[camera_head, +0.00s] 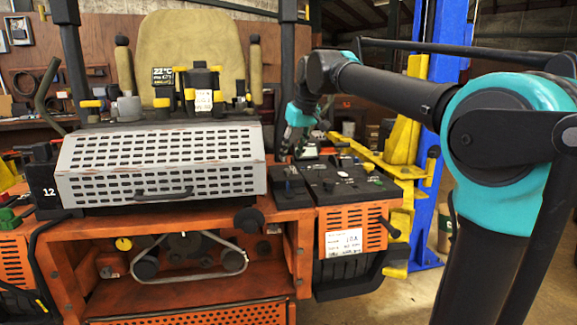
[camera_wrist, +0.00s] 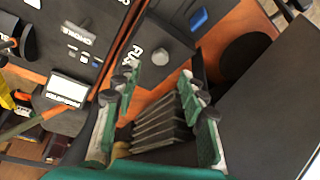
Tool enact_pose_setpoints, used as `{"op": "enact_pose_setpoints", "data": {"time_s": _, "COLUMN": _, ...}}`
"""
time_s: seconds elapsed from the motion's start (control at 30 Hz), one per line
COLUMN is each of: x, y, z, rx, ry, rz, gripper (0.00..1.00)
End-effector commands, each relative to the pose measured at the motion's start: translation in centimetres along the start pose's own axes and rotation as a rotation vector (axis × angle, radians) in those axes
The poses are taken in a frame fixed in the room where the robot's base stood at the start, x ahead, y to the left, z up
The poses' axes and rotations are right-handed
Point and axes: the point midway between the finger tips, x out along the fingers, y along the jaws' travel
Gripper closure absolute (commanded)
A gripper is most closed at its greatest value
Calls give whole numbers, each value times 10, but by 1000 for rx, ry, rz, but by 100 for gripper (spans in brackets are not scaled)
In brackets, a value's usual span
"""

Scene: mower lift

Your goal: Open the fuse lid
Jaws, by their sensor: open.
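A black box (camera_head: 290,187) stands at the right end of the mower's deck, beside the white perforated cover. In the wrist view a black lid-like top (camera_wrist: 170,24) with partly hidden white lettering, a grey knob (camera_wrist: 158,53) and a blue part (camera_wrist: 198,18) lies beyond my fingers; it may be the fuse lid, but the lettering is not fully readable. My gripper (camera_wrist: 161,86) is open, with green fingers and dark tips apart and nothing between them. In the head view my gripper (camera_head: 284,152) is just above the black box. I cannot tell whether it touches.
A dark control panel (camera_head: 345,180) with labels and small switches lies to the right of the box. The white perforated cover (camera_head: 160,163) rises at its left. A blue post (camera_head: 440,100) and yellow lift parts (camera_head: 400,140) stand behind on the right.

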Motion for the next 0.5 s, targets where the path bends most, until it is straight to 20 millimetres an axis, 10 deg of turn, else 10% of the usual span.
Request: {"op": "enact_pose_setpoints", "data": {"time_s": 0.5, "x": 55, "y": 0, "z": 0, "rx": 0, "ry": 0, "rz": 0, "gripper": 58}}
